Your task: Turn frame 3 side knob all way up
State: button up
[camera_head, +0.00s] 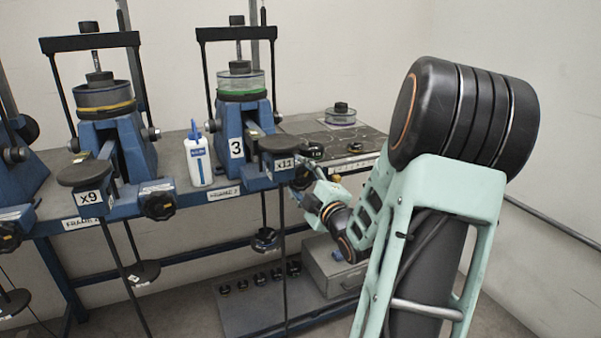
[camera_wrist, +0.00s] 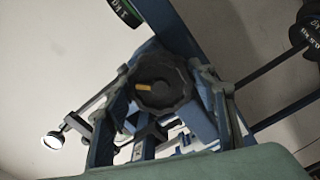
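Frame 3 (camera_head: 236,147) is the blue stand with a white "3" label, right of the white bottle. Its black side knob (camera_wrist: 160,82), with an orange-yellow mark left of centre, fills the middle of the wrist view. In the head view, my gripper hides most of this knob. My gripper (camera_head: 305,172) is at the frame's right side, near the x11 platform. In the wrist view its two fingers (camera_wrist: 165,95) stand on either side of the knob. I cannot tell whether they press on it or leave a small gap.
The x11 platform (camera_head: 280,143) and its hanging rod are close left of my gripper. A white bottle (camera_head: 198,157) stands on the bench. Another frame with an x9 platform (camera_head: 85,174) and side knob (camera_head: 157,205) is further left. A grey box (camera_head: 333,265) sits below.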

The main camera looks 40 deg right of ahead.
jog(key=shift+o, duration=1.2)
jog(key=shift+w+d+r, duration=0.1)
jog(key=shift+w, duration=0.05)
jog(key=shift+o, duration=0.3)
jog(key=shift+b+v, duration=0.45)
jog(key=shift+v, duration=2.7)
